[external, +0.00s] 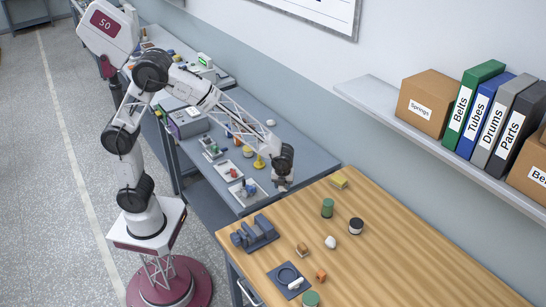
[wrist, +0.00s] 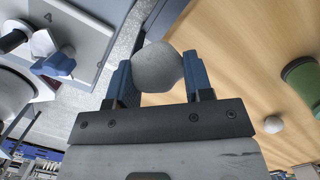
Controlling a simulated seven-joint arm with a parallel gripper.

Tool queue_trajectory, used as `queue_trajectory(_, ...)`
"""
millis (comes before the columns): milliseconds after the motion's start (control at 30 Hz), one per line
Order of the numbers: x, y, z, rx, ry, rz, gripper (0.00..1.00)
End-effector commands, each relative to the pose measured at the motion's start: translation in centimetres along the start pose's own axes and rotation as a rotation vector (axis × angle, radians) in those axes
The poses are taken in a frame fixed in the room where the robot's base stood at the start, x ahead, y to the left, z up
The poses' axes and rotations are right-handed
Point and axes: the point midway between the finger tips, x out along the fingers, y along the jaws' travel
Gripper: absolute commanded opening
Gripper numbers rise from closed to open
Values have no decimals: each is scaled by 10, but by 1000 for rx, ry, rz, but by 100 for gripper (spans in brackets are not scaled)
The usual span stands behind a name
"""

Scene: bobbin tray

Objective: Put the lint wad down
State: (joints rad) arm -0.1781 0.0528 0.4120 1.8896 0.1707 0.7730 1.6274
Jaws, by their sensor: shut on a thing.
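My gripper (wrist: 157,75) is shut on the lint wad (wrist: 158,66), a rounded pale grey lump between its two blue fingers in the wrist view. In the external view my gripper (external: 282,184) is raised near the back left edge of the wooden table (external: 400,262), beside the grey bench. The wad is too small to make out clearly there.
On the wooden table stand a green cylinder (external: 327,207), a dark jar with a pale top (external: 356,226), a white lump (external: 330,242), a yellow block (external: 338,182) and a grey-blue fixture (external: 254,234). The grey bench (external: 300,160) carries several small parts. The table's right part is clear.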

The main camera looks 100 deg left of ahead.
Motion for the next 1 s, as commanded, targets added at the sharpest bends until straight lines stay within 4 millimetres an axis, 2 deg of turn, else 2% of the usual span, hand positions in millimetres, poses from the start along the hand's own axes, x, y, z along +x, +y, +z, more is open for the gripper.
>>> queue_trajectory(267,0,0,1,-2,0,0,25)
queue_trajectory(467,2,1,15,-22,0,3,25)
queue_trajectory(667,8,3,46,-69,0,9,25)
queue_trajectory(1000,20,16,127,-188,0,22,25)
